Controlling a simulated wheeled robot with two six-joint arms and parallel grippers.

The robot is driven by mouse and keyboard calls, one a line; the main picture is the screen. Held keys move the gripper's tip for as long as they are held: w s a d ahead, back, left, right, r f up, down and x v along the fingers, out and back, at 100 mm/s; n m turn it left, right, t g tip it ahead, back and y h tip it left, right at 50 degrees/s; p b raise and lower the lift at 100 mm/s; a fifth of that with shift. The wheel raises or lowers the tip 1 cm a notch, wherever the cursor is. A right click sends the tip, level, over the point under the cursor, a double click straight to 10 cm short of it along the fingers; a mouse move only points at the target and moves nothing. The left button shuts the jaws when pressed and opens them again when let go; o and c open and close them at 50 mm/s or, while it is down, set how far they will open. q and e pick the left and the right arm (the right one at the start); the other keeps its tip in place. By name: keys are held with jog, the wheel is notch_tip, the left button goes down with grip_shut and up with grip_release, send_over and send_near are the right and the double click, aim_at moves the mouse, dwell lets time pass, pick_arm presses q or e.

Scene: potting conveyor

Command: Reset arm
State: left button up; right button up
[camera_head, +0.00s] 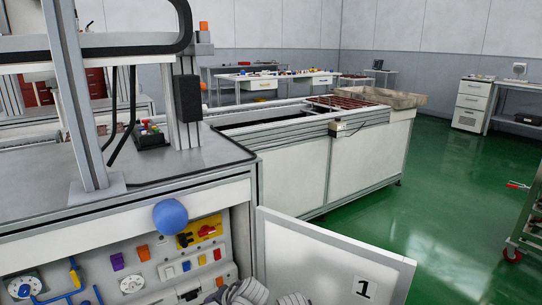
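The task names no object.
A grey-topped workstation (200,160) with a metal frame fills the left. Its open cabinet shows a control panel (145,252); a door numbered 1 (325,262) swings out. A blue ball (171,217) is in front. A long conveyor unit (345,165) stands behind.

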pick_arm(q)
jog(key=s+d+r+g+h+p, duration=0.1)
jog(key=s+d+g+h+p, duration=0.45)
jog(key=s+d, duration=0.75)
notch_tip(320, 180, up, 37)
jog(key=s+a+p, duration=0.1)
jog(key=a+p, duration=0.1)
jog(key=p, duration=3.5)
jog(key=shift+a+r+n, duration=0.2)
jog(key=shift+a+n, duration=0.05)
jog(key=shift+n, duration=0.05)
pick_arm(e)
notch_tip(320, 180, up, 44)
pick_arm(q)
jog(key=shift+f, duration=0.1)
pick_arm(e)
jog(key=shift+s+f, duration=0.1)
jog(key=shift+f, duration=0.05)
